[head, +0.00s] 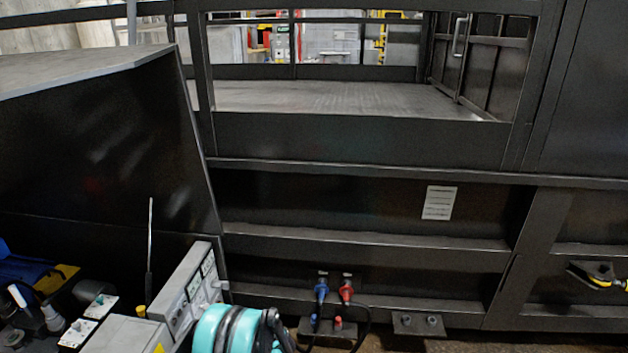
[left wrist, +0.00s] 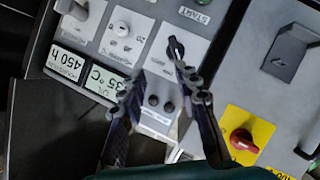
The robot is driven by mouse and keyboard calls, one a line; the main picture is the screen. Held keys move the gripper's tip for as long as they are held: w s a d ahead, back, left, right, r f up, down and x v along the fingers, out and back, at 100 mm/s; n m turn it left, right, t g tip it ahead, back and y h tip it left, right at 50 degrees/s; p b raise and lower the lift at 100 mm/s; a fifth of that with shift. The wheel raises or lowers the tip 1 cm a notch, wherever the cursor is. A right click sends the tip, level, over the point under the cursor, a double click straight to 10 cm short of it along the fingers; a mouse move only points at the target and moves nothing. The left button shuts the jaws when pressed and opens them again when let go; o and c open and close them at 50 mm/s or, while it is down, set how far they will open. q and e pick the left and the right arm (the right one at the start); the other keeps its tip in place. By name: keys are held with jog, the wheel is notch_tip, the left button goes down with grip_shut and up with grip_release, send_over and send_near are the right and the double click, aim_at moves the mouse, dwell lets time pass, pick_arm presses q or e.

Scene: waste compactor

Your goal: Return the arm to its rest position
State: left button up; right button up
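My left gripper (left wrist: 155,75) is open and empty, its two dark fingers apart in front of a grey control panel (left wrist: 225,70). Part of my turquoise left arm (head: 212,329) shows at the bottom of the head view, where its fingers cannot be made out. The control panel box (head: 188,295) stands beside and behind that arm in the head view. In the left wrist view the panel carries a red rotary switch (left wrist: 243,140) on a yellow plate, small displays (left wrist: 103,82) and a START label (left wrist: 196,16). My right gripper is in neither view.
The dark compactor frame (head: 360,237) fills the middle and right, with an open bay above. A blue connector (head: 321,290) and a red connector (head: 346,291) stick out low on it. A thin antenna (head: 150,240) rises left of the panel. A black and yellow fitting (head: 597,273) is at right.

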pick_arm(q)
jog(key=s+d+r+m+h, duration=0.3)
jog(key=s+r+m, duration=0.2)
jog(key=r, duration=0.3)
jog(key=s+d+r+m+h, duration=0.2)
jog(key=s+r+m+h, duration=0.2)
jog(key=r+m, duration=0.3)
jog(key=s+d+r+m+t+h, duration=0.1)
jog(key=s+d+r+m+h, duration=0.1)
jog(key=s, duration=0.7)
jog(key=s+d+r+m+h, duration=0.3)
jog(key=s+d+m, duration=0.4)
jog(key=s, duration=0.2)
jog(key=shift+d+t+h, duration=0.3)
jog(key=shift+t+h, duration=0.1)
